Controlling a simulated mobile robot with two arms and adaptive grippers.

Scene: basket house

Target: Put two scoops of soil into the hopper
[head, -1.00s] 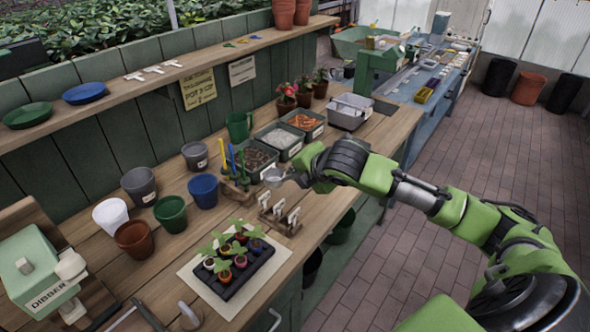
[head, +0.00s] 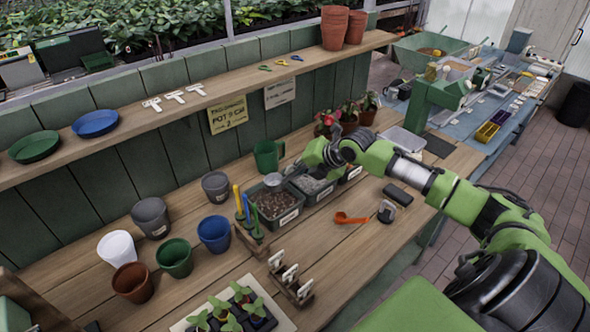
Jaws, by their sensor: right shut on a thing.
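My right gripper (head: 293,166) is shut on a small metal scoop (head: 273,179). The scoop hangs over the back part of the dark bin of brown soil (head: 274,207). I cannot tell whether it touches the soil or holds any. Beside it stands a bin of grey grit (head: 318,183), partly hidden by my gripper. A third bin (head: 352,173) is mostly behind my arm. A green machine (head: 440,95) stands at the far end of the bench; I cannot tell whether it is the hopper. My left gripper is out of view.
Several pots, including a blue one (head: 214,233), stand further left. An orange tool (head: 350,217) lies on the bench in front. Label holders (head: 290,278) stand nearer.

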